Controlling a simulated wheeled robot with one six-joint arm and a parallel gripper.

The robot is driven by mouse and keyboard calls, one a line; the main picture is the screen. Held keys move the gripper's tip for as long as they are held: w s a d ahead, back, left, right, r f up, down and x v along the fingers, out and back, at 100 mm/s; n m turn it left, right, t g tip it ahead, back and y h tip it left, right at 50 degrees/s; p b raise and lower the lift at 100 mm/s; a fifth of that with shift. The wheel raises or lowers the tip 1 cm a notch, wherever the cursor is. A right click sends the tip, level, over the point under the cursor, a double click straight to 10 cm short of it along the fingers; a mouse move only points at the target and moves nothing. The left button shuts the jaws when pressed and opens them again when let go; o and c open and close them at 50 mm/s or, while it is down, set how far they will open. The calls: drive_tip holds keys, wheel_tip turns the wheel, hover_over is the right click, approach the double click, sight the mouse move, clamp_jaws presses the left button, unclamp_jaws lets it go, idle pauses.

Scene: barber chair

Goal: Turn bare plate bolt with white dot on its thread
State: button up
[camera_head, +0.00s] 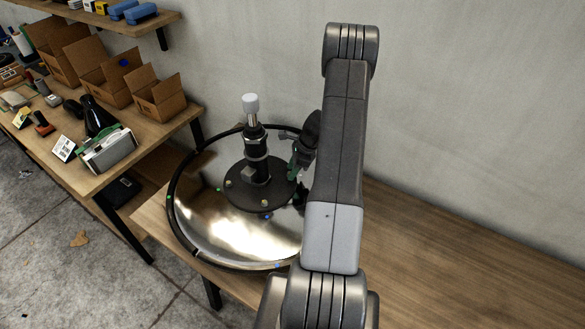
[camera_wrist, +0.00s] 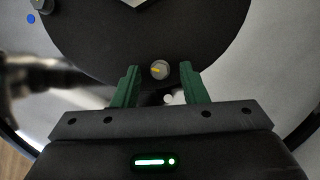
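In the wrist view a bolt (camera_wrist: 160,70) with a grey round head and a yellow mark sits near the edge of the dark round plate (camera_wrist: 115,40). My gripper (camera_wrist: 159,78) is open, its green fingers on either side of the bolt with a gap on each side. A small white dot (camera_wrist: 168,99) shows just below the bolt; I cannot tell if it is on the thread. In the head view the plate (camera_head: 240,196) lies on the chrome base, and my gripper (camera_head: 293,173) is at its right side, partly hidden by my arm.
The chrome dish (camera_head: 205,222) with a black rim stands on a wooden table (camera_head: 430,265). A black post with a white top (camera_head: 251,104) rises from the plate. Other bolts (camera_head: 228,183) sit on the plate. A side bench (camera_head: 180,120) with cardboard boxes is at left.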

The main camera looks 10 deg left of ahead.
drive_tip(key=shift+c, duration=0.2)
clamp_jaws()
drive_tip(key=shift+m+b, duration=0.3)
drive_tip(key=shift+b, duration=0.05)
